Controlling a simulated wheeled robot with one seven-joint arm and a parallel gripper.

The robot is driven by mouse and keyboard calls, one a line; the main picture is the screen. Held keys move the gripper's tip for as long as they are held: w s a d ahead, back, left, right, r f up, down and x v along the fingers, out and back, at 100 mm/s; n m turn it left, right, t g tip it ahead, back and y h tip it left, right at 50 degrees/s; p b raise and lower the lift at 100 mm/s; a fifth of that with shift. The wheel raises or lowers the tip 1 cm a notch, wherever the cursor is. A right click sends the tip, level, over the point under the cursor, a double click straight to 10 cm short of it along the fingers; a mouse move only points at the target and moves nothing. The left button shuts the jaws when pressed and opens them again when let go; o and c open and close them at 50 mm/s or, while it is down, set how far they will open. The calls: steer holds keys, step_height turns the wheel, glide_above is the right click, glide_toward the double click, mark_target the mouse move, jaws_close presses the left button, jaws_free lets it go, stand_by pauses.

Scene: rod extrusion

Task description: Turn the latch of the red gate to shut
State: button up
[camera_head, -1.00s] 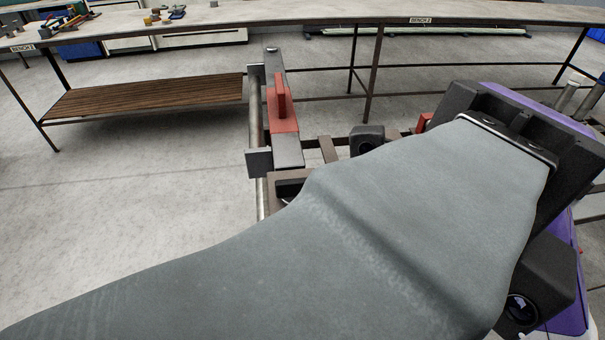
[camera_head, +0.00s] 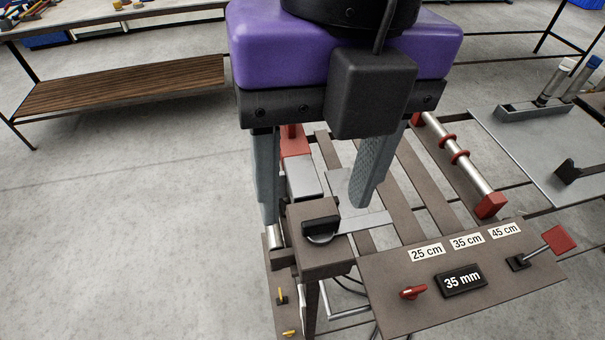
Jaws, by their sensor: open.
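A red part (camera_head: 295,142), which may be the red gate, shows only in a small piece behind my gripper, above a grey metal plate (camera_head: 303,178). A black handle on a round pale base (camera_head: 321,229) sits on a brown block in front of it. I cannot tell for sure that this is the latch. A flat grey bar (camera_head: 365,223) reaches right from beside it. My gripper (camera_head: 315,210) hangs above the frame with its grey fingers wide apart. It is open, with nothing seen between the fingertips. The left finger hides part of the rail.
A roller with red rings (camera_head: 453,150) lies right. The floor at left is clear.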

mark_target(321, 221)
steer(key=shift+w+d+r+t+h, duration=0.2)
steer(key=shift+w+t, duration=0.05)
steer(key=shift+w, duration=0.15)
steer(key=shift+w+d+r+t+h, duration=0.15)
steer(key=shift+w+r+t+h, duration=0.1)
steer(key=shift+w, duration=0.15)
steer(key=shift+w+f+m, duration=0.1)
steer(key=shift+f+m, duration=0.15)
steer(key=shift+m, duration=0.05)
step_height(321, 221, down, 7)
steer(key=shift+f+p, duration=0.15)
steer(key=shift+p, duration=0.75)
jaws_close()
